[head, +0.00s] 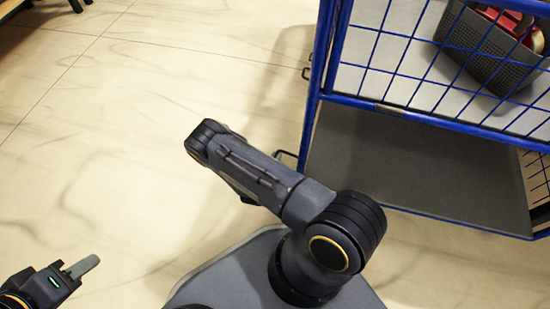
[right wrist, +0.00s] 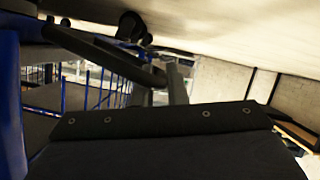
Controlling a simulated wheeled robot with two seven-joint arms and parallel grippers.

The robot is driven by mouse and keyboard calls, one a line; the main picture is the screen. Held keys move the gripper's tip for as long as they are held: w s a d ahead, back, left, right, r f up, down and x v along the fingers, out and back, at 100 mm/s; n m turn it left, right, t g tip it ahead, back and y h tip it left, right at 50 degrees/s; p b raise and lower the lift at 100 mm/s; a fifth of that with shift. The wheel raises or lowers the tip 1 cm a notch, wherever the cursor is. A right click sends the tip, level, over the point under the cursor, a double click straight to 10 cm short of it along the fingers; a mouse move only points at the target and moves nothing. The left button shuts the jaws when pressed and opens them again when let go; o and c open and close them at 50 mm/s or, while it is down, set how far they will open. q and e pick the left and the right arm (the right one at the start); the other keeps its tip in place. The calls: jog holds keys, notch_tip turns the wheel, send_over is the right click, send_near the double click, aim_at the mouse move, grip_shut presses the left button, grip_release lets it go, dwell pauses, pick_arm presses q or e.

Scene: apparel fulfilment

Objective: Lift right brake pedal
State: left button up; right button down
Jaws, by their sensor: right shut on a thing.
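A dark bent bar, which looks like the right brake pedal (right wrist: 100,50), crosses the upper left of the right wrist view. My right gripper (right wrist: 170,78) shows there as grey fingers rising behind a dark panel with screws, shut on the end of this bar. In the head view, the pedal (head: 286,154) shows as a small dark loop low at the cart's near left corner, beside my right forearm. The right fingers are hidden there. My left gripper (head: 84,266) is at the lower left over bare floor, away from the cart. Its finger gap cannot be made out.
A blue wire cart (head: 313,90) with a grey lower shelf (head: 430,180) stands at the right. A grey basket (head: 480,45) with red items is in its upper part. Another dark loop (head: 306,72) sits further back on its left side.

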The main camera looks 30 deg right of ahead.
jog(key=shift+s+f, duration=0.15)
jog(key=shift+s, duration=0.1)
jog(key=c, duration=1.5)
grip_release()
jog(key=shift+w, duration=0.1)
